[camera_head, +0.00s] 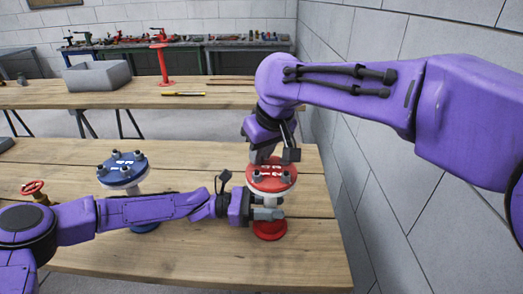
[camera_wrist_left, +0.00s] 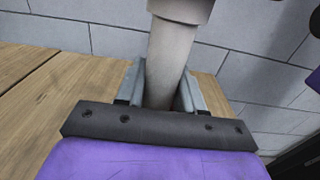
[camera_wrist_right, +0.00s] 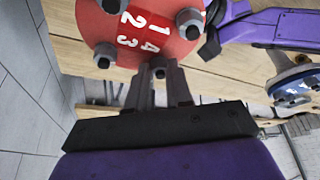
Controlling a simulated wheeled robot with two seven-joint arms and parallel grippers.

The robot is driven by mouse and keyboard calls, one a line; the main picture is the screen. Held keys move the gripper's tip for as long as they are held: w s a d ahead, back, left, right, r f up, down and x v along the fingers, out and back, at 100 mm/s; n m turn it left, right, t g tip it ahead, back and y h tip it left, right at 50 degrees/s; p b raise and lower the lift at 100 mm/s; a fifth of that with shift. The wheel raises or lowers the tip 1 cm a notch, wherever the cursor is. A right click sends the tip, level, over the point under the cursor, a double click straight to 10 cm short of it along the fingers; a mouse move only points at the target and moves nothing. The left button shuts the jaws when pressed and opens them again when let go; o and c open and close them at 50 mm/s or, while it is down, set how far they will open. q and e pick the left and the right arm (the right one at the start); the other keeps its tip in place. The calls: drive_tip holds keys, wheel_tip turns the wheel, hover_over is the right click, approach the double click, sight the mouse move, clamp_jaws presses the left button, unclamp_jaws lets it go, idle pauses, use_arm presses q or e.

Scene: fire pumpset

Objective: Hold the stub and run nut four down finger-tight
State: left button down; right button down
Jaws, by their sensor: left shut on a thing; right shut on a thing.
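The stub (camera_head: 270,197) stands upright on a red base (camera_head: 270,231) with a red flange (camera_head: 271,176) on top. My left gripper (camera_head: 266,214) is shut on the stub's pale pipe below the flange; the left wrist view shows the pipe (camera_wrist_left: 168,65) between its fingers. My right gripper (camera_wrist_right: 160,82) points down at the flange's edge and is shut on a nut (camera_wrist_right: 158,66) beside the printed 4. The nut is mostly hidden between the fingertips. Other nuts (camera_wrist_right: 105,56) sit around the flange, beside the white numbers.
A blue flanged stub (camera_head: 123,168) stands to the left on the same wooden table, with a red handwheel valve (camera_head: 34,190) farther left. The grey block wall (camera_head: 370,130) is close on the right. A second table behind holds a grey bin (camera_head: 97,76) and a red stand (camera_head: 163,65).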

drive_tip(key=shift+a+r+m+t+h, duration=0.1)
drive_tip(key=shift+m+t+h, duration=0.4)
drive_tip(key=shift+m, duration=1.4)
drive_tip(key=c, duration=1)
unclamp_jaws()
drive_tip(key=shift+s, duration=0.1)
